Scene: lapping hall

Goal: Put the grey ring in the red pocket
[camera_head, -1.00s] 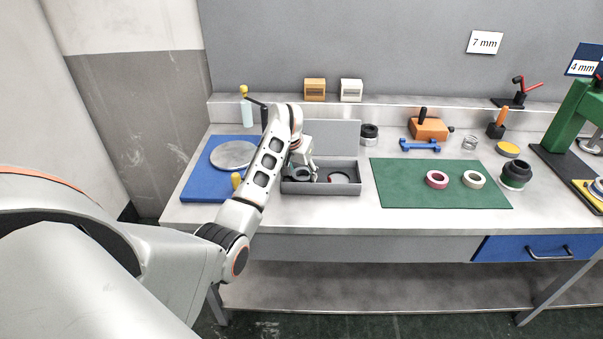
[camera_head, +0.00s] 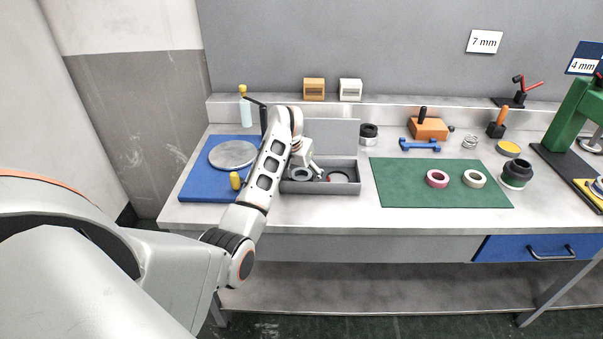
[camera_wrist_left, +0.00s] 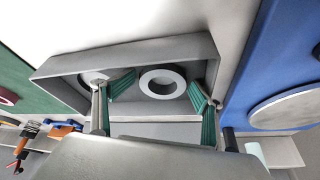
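The grey ring (camera_head: 301,174) lies in the left part of the open grey box (camera_head: 321,188). The red pocket (camera_head: 339,177) shows as a dark round place with a red edge in the box's right part. My left gripper (camera_head: 314,172) is over the box, close to the ring. In the left wrist view, the left gripper (camera_wrist_left: 160,92) is open with green-padded fingers apart. The grey ring (camera_wrist_left: 150,84) shows whole between them, with no visible contact. One finger partly hides the other round place in the box. My right gripper is out of view.
A green mat (camera_head: 400,190) with a dark red ring (camera_head: 437,179) and a cream ring (camera_head: 474,179) lies right. The box's raised lid (camera_head: 340,136) stands behind.

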